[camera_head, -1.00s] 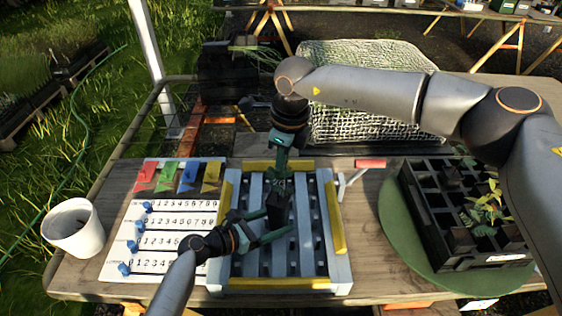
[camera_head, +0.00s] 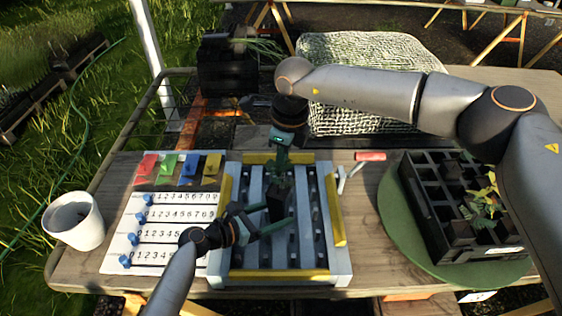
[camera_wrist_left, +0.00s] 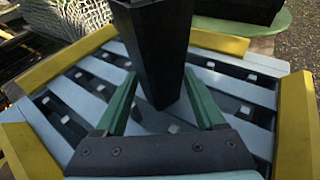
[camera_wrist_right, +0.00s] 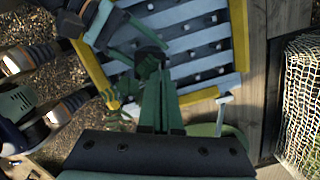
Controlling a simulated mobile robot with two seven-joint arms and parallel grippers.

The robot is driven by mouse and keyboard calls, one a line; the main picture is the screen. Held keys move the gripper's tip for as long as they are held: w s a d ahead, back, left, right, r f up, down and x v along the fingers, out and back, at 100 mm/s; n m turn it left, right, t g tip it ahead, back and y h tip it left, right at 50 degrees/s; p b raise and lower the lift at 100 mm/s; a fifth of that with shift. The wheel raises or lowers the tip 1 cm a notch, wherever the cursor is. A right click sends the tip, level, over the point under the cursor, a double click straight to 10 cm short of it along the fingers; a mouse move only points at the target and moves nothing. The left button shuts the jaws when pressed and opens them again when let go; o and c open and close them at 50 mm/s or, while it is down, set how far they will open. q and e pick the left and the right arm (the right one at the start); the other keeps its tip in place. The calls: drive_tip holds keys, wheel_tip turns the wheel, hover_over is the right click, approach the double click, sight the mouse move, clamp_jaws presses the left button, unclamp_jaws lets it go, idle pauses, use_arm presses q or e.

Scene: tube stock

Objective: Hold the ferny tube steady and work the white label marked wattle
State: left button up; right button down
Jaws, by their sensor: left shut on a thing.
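The ferny tube (camera_head: 276,204) is a dark, tapered pot standing upright above the slatted rack (camera_head: 341,268); green foliage shows at its top. My left gripper (camera_head: 279,212) has its green fingers on either side of the tube and is shut on it. In the left wrist view the tube (camera_wrist_left: 160,50) rises between the fingers. My right gripper (camera_head: 282,164) points down just above the tube, at the foliage. In the right wrist view its fingers (camera_wrist_right: 160,100) are close together; whether they grip anything is unclear. I cannot make out the white label marked wattle.
A white number board (camera_head: 172,228) with blue pegs and coloured tags lies left of the rack, beside a white pot (camera_head: 75,222). A red-handled tool (camera_head: 370,156) lies to the right. A black crate of plants (camera_head: 440,225) stands on a green disc (camera_head: 392,215). A netted block (camera_head: 365,60) is behind.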

drive_tip(key=c, duration=1)
unclamp_jaws()
drive_tip(key=r, duration=0.4)
drive_tip(key=d+r, duration=0.1)
drive_tip(key=r, duration=0.7)
drive_tip(key=shift+s+d, duration=0.2)
drive_tip(key=shift+s, duration=0.15)
use_arm(q)
drive_tip(key=o, duration=1)
drive_tip(key=shift+c, duration=0.2)
drive_tip(key=v, duration=1.2)
drive_tip(key=shift+s+r, duration=0.1)
